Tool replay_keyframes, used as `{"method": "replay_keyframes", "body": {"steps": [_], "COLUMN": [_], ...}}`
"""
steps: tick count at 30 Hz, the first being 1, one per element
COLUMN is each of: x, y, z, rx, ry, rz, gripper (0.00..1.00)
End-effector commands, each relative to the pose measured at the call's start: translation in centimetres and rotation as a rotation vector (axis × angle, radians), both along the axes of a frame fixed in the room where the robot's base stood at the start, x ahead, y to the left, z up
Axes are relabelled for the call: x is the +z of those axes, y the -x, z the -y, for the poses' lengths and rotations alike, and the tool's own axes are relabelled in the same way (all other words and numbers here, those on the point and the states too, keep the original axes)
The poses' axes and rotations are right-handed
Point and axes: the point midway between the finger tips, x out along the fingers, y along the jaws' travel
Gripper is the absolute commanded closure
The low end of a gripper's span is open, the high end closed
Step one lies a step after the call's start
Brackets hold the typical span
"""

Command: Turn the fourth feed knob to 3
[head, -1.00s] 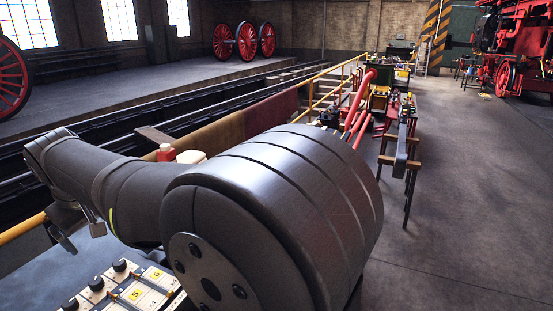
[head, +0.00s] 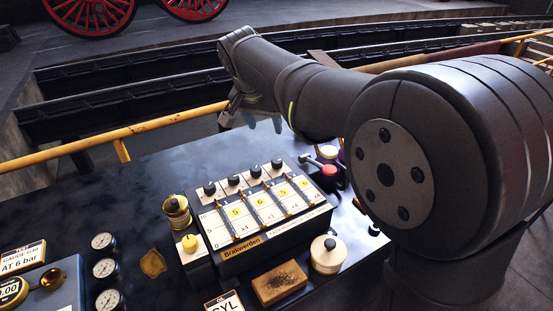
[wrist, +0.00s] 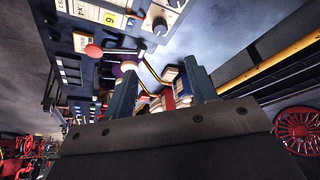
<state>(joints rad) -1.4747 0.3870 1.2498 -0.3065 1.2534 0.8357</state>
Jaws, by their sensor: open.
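The feed box (head: 262,238) is a cream-topped panel with yellow number tiles and a row of black knobs along its far edge. The fourth feed knob (head: 277,164) is the rightmost in the head view. In the wrist view an end knob (wrist: 159,27), apparently the same one, shows at the top; its pointer setting is too small to read.
A red-tipped lever (head: 329,170) stands just right of the feed box. A brass-topped post (head: 176,208), gauges (head: 105,268), a wooden brush block (head: 279,283) and a lidded pot (head: 327,254) surround it. A yellow rail (head: 75,146) runs behind the black table.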

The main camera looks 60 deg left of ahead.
Motion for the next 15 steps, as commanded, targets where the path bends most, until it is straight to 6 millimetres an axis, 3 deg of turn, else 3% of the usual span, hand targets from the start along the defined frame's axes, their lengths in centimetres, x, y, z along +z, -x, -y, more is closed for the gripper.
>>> {"method": "replay_keyframes", "body": {"steps": [8,15], "x": [-0.7,-4.4], "y": [0.0,-1.3], "z": [-0.4,-1.2], "rx": [-0.120,-0.120], "ry": [-0.022,-0.021], "rz": [-0.015,-0.015], "gripper": [0.48,0.48]}}
